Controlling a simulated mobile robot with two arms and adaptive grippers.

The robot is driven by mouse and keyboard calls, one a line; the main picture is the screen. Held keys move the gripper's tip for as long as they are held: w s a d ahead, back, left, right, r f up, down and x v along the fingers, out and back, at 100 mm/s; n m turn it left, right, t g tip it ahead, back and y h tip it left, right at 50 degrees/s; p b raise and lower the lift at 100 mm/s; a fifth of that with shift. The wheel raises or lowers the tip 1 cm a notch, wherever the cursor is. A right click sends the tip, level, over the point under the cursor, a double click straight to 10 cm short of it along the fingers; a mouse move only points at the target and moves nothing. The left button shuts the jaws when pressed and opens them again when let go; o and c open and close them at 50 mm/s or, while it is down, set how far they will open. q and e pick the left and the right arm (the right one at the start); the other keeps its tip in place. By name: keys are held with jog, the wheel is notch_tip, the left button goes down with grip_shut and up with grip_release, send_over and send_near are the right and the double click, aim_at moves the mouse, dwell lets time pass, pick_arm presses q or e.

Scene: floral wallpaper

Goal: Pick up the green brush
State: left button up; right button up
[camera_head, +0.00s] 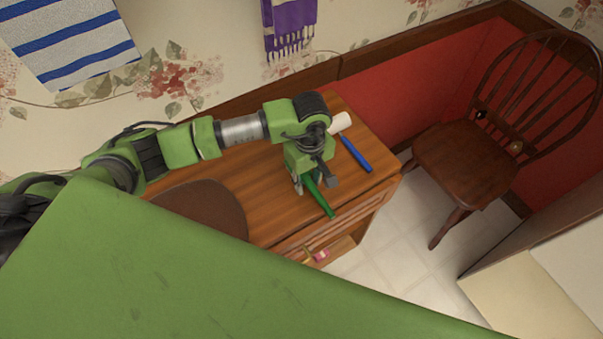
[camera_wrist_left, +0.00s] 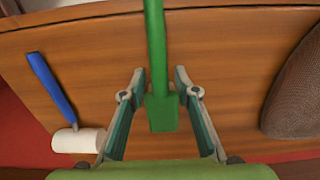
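The green brush (camera_head: 321,199) lies on the wooden cabinet top (camera_head: 272,213), its handle pointing toward the front edge. In the left wrist view the green brush (camera_wrist_left: 155,60) runs down between the fingers, with its wider end (camera_wrist_left: 162,113) between them. My left gripper (camera_head: 303,187) is over the brush in the head view. In the left wrist view the left gripper (camera_wrist_left: 159,82) is open, its fingers on either side of the brush with gaps visible. The far end of the brush is hidden under the gripper in the head view. My right gripper is not in view.
A blue-handled tool (camera_head: 355,154) with a white head (camera_head: 340,122) lies to the right of the brush. A brown rounded object (camera_head: 202,205) is on the left of the cabinet top. A wooden chair (camera_head: 468,157) stands at right. A pink item (camera_head: 321,255) is on the shelf below.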

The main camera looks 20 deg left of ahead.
aim_at(308, 179)
pick_arm(q)
grip_shut()
jog(key=shift+r, duration=0.2)
jog(key=shift+r, duration=0.2)
notch_tip(308, 179, up, 2)
jog(key=shift+w+r+b, duration=0.1)
jog(key=shift+b, duration=0.3)
jog(key=s+d+r+b, duration=0.1)
jog(key=s+r+b, duration=0.3)
jog(key=s+r, duration=0.6)
jog(key=s, duration=0.4)
